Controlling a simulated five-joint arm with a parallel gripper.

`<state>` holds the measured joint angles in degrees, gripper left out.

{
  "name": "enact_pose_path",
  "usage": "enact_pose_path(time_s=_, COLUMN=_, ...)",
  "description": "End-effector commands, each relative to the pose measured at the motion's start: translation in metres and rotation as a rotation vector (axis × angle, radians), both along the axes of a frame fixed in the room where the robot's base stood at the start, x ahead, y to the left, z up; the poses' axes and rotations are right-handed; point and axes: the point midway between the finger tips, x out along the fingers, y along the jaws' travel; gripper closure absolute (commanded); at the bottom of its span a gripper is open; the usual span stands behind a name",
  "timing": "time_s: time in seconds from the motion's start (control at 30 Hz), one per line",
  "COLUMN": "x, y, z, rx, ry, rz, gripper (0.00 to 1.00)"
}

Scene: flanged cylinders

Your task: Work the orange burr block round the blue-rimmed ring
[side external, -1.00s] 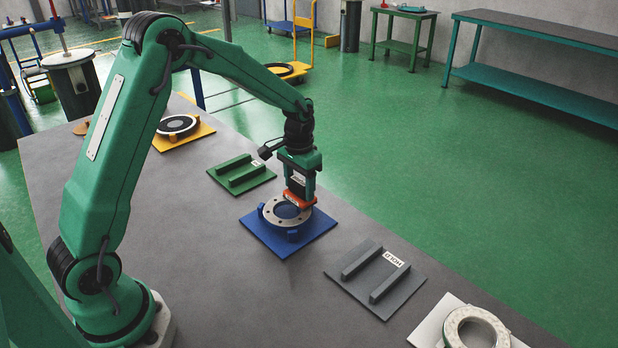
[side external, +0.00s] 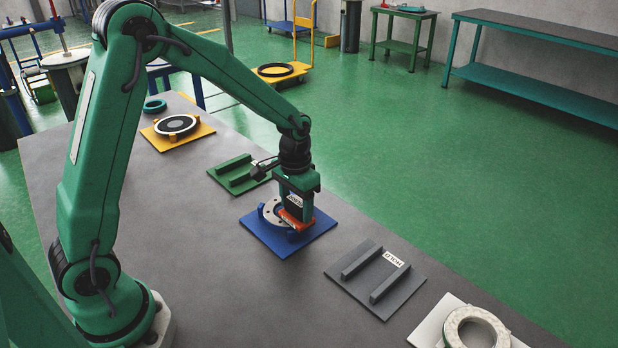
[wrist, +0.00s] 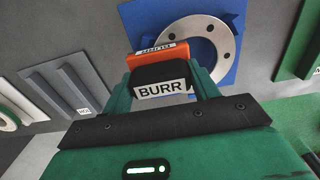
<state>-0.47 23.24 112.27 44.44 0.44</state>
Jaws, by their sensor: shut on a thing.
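The orange burr block (side external: 296,222) is in my gripper (side external: 297,212), which is shut on it. In the wrist view the orange block (wrist: 158,57) shows beyond a black holder labelled BURR. The block lies over one side of the flanged ring (side external: 268,211), and seems to rest on its rim, though contact is hard to judge. The ring is pale metal with bolt holes and sits on a blue plate (side external: 262,236). The wrist view shows its face and holes (wrist: 222,30). My gripper hides the ring's right part in the side view.
A green rack plate (side external: 238,176) lies behind the blue plate. A grey plate with two rails (side external: 376,278) lies to its right, then a white plate with a pale ring (side external: 475,328). A yellow plate with a dark-centred disc (side external: 177,127) is at the back left.

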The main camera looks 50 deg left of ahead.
Motion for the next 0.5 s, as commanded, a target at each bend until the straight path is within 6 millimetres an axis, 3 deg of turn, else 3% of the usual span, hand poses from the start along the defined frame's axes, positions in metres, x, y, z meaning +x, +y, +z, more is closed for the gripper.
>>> enact_pose_path(time_s=0.5, x=-0.034, y=0.031, z=0.000, rx=0.000, ry=0.002, rz=0.004, gripper=0.62)
